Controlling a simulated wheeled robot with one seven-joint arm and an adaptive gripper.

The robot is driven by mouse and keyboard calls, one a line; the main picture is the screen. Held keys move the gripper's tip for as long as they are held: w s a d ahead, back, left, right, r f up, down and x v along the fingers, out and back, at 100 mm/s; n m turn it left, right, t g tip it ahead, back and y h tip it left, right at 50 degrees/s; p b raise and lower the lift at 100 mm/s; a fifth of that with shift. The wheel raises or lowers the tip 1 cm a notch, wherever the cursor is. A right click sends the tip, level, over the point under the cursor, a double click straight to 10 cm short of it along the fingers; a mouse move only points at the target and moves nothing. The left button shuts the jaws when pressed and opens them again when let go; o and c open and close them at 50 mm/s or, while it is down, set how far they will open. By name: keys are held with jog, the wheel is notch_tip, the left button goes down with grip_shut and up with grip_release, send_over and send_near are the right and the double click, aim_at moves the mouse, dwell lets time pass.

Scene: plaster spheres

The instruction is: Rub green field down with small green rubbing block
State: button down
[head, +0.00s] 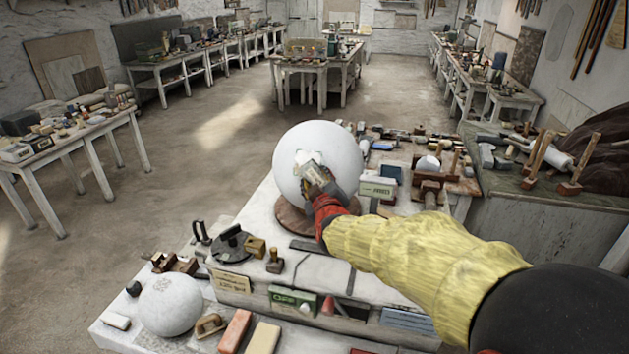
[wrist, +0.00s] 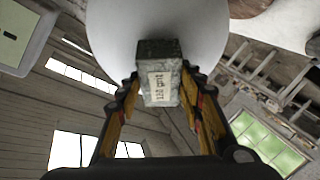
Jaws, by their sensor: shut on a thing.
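A large white plaster sphere (head: 338,143) stands on a round brown base (head: 291,219) on the workbench. It also fills the top of the wrist view (wrist: 205,28). My gripper (head: 318,182) is at the front of the sphere, shut on a small grey-green block (head: 309,168). In the wrist view the block (wrist: 158,55) sits between the fingers and carries a pale label. Its far end is against or very close to the sphere; I cannot tell which. A small pale patch shows on the sphere beside the block. I see no clearly green field; the block and gripper hide part of that surface.
A smaller white sphere (head: 171,305) sits at the bench's front left. A dark round tool (head: 231,244), wooden blocks and a green box (head: 293,301) lie near the front. Tools crowd the bench right of the large sphere. The floor to the left is open.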

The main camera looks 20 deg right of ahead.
aim_at(307, 168)
jog(key=shift+r, duration=0.15)
jog(key=shift+w+a+r+p, duration=0.45)
jog(key=shift+w+r+p, duration=0.2)
jog(key=shift+p, duration=0.2)
jog(key=shift+w+a+r+p, duration=0.65)
jog(key=shift+w+r+p, duration=0.15)
jog(key=shift+p, duration=0.15)
jog(key=shift+f, duration=0.1)
jog(key=shift+s+d+f+b, duration=0.2)
jog(key=shift+s+b, duration=0.1)
jog(key=shift+s, duration=0.1)
jog(key=shift+s+d+f+b, duration=0.1)
jog(key=shift+s+b, duration=0.1)
jog(key=shift+s, duration=0.25)
jog(key=shift+s+f+b, duration=0.1)
jog(key=shift+s+b, duration=0.05)
jog(key=shift+s, duration=0.25)
